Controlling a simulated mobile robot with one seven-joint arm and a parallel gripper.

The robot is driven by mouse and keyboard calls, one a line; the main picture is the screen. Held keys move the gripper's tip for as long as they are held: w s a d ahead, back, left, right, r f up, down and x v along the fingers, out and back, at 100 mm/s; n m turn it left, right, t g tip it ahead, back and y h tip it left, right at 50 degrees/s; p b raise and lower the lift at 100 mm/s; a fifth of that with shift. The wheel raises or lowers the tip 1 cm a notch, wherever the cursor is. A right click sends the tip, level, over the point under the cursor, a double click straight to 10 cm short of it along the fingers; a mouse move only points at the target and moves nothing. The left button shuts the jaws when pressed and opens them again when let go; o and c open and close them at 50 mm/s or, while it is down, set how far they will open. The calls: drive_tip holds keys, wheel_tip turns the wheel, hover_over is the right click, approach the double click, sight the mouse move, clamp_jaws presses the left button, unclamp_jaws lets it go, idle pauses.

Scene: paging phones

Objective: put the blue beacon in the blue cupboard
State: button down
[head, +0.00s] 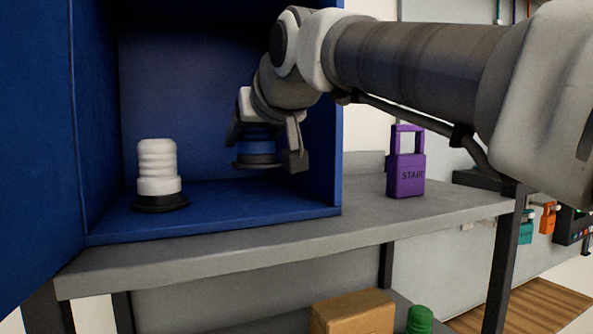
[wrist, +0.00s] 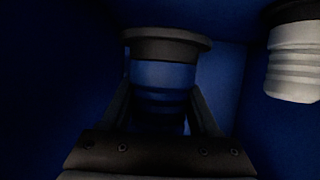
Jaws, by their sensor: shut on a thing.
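The blue beacon (head: 257,147) has a blue ribbed body and a dark round base. My gripper (head: 266,145) is shut on it and holds it inside the blue cupboard (head: 210,228), at the right side. In the head view its base appears a little above the cupboard floor. The wrist view shows the beacon (wrist: 163,76) between the two fingers (wrist: 163,110), with its dark base toward the top of the picture. The cupboard's door (head: 35,120) is open at the left. The beacon's upper part is hidden by my gripper.
A white beacon (head: 157,170) stands on the cupboard floor at the left, also seen in the wrist view (wrist: 294,60). A purple padlock (head: 406,175) stands on the grey shelf (head: 420,212) right of the cupboard. A cardboard box (head: 352,312) and a green object (head: 419,319) are below.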

sight(252, 164)
drive_tip(key=shift+f, duration=2.2)
drive_tip(key=shift+f+b, duration=0.1)
drive_tip(key=shift+b, duration=0.2)
drive_tip(key=shift+c, duration=0.7)
unclamp_jaws()
drive_tip(key=shift+f, duration=0.1)
drive_tip(key=shift+r, duration=0.2)
drive_tip(key=b+v, duration=0.2)
drive_tip(key=v, duration=1)
drive_tip(key=shift+s+f, duration=0.1)
drive_tip(key=shift+f, duration=0.05)
